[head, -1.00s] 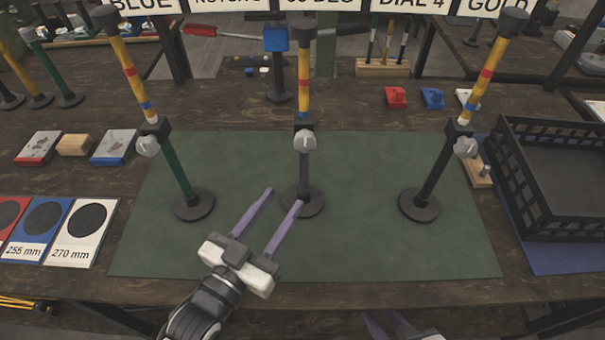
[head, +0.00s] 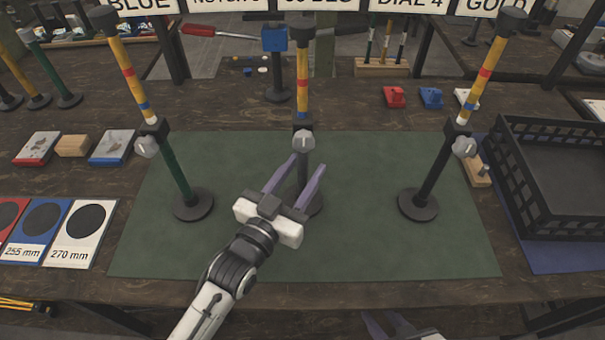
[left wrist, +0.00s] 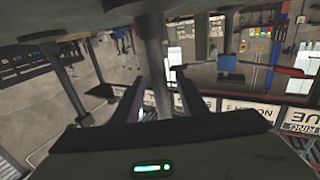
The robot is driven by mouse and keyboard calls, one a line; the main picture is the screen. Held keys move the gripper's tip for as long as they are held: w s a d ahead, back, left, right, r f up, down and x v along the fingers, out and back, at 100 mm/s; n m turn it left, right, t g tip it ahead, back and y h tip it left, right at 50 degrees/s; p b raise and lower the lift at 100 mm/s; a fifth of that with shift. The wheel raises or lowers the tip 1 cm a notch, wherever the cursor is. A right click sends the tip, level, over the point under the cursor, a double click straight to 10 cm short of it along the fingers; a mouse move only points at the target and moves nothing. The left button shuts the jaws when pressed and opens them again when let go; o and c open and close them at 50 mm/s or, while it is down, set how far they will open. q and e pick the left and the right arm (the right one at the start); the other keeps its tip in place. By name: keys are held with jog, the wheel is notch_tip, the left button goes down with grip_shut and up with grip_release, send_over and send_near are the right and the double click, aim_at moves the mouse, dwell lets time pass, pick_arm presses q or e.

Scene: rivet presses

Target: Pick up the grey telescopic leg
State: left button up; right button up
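Three telescopic legs stand upright on round bases on the green mat (head: 350,240). The middle leg (head: 303,100) has a grey lower tube, a grey clamp knob and a yellow upper tube with a red band. The left leg (head: 177,170) has a green lower tube; the right leg (head: 432,175) has a dark one. My left gripper (head: 306,164) is open, its purple fingers on either side of the middle leg's lower tube. In the left wrist view the tube (left wrist: 152,60) shows between the dark fingers. My right gripper (head: 386,322) is open and empty at the bottom edge.
A black crate (head: 535,205) stands on a blue mat at right. Label cards (head: 75,235) and small blocks (head: 74,145) lie at left. Red and blue pieces (head: 396,97) lie at the back right. The mat is bare between the bases.

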aim_at(302, 139)
pick_arm(q)
grip_shut()
jog(key=shift+r, duration=0.1)
notch_tip(302, 139, up, 9)
jog(key=shift+f, duration=4.3)
